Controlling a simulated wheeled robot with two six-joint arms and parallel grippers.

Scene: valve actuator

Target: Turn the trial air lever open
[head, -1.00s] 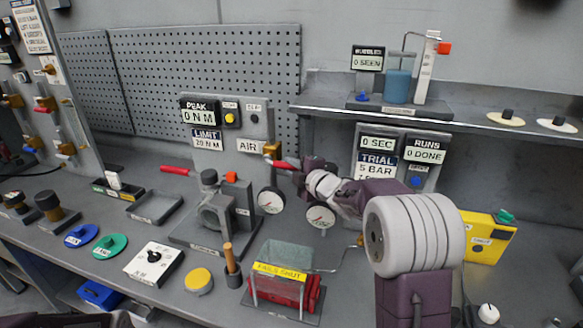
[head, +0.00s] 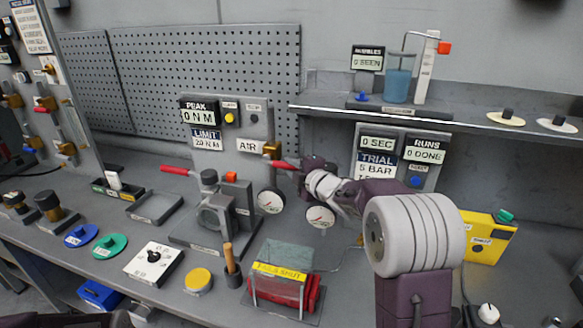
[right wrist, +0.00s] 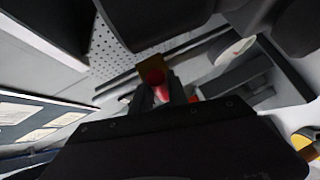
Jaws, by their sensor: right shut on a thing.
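The air lever has a red handle (head: 286,165) on a brass valve (head: 271,149), right of the AIR label (head: 249,146) on the upright panel. The handle points to the right and slightly down. My right gripper (head: 299,168) is shut on the outer end of the red handle. In the right wrist view, the red handle (right wrist: 157,78) shows between the fingers of my right gripper (right wrist: 160,95), with the brass valve (right wrist: 151,64) beyond it. My left gripper is not in view.
The trial panel (head: 377,163) reads 0 SEC and 0 DONE behind my right arm. A clear-covered red actuator (head: 285,292) stands in front.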

